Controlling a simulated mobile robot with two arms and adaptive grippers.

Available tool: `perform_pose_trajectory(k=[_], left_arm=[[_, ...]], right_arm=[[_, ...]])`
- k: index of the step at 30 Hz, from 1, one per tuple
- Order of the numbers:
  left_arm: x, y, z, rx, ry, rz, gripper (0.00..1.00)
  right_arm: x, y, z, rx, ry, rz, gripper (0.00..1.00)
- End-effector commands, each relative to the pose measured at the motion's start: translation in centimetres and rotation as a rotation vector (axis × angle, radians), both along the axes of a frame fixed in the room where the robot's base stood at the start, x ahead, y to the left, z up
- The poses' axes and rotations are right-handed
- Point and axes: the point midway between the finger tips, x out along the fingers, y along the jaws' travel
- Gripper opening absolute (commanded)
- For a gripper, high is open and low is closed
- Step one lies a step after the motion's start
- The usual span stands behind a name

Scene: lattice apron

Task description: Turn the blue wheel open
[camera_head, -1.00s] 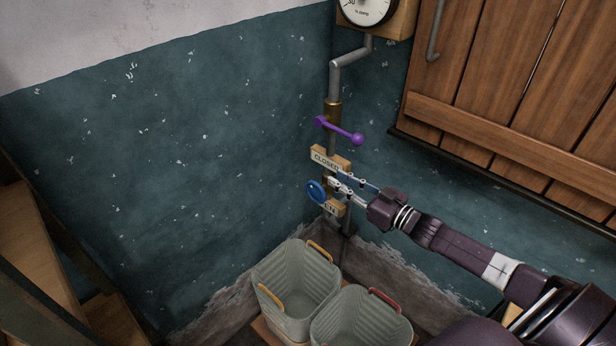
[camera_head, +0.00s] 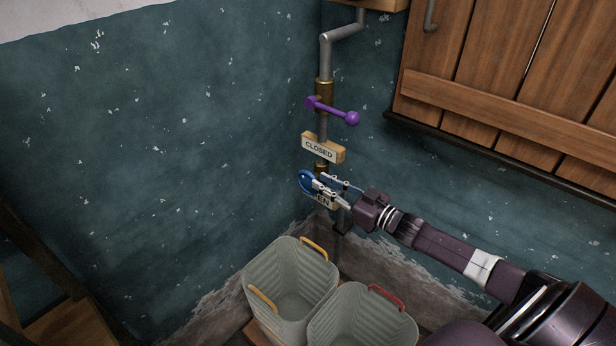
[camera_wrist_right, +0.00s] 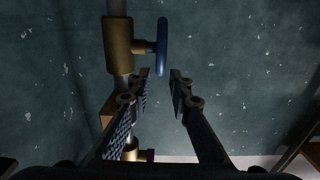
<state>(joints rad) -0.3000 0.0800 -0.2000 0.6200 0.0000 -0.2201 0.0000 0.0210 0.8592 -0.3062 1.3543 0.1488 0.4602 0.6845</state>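The blue wheel (camera_head: 304,181) sits on the vertical pipe near the wall corner, between a CLOSED sign (camera_head: 322,149) and a partly hidden sign showing "EN" (camera_head: 326,201). In the right wrist view the wheel (camera_wrist_right: 162,47) is seen edge-on, on a stem from a brass valve body (camera_wrist_right: 120,45). My right gripper (camera_head: 326,185) is at the wheel. In its wrist view the two fingers (camera_wrist_right: 160,78) are apart, with the wheel's near rim at the gap between the tips. I cannot tell whether they touch it. My left gripper is not in view.
A purple lever (camera_head: 334,111) is on the same pipe above the CLOSED sign. Two grey bins (camera_head: 290,282) (camera_head: 362,322) stand below the gripper. A wooden shutter (camera_head: 510,75) with a ledge is at upper right. The teal wall at left is clear.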

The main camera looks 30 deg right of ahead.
Motion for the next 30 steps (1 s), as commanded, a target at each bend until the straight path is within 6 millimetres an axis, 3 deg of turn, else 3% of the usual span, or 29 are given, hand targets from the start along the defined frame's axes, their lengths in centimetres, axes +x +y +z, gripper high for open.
perform_pose_trajectory(k=[12, 25, 30], left_arm=[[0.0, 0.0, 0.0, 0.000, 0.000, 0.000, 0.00], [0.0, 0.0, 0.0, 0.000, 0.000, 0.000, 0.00], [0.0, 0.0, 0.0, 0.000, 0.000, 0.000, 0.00]], right_arm=[[5.1, 1.8, 0.0, 0.001, 0.000, -0.001, 0.19], [5.8, 2.0, 0.0, 0.000, 0.001, 0.000, 0.19], [5.8, 2.0, 0.0, 0.000, 0.001, 0.000, 0.01]])
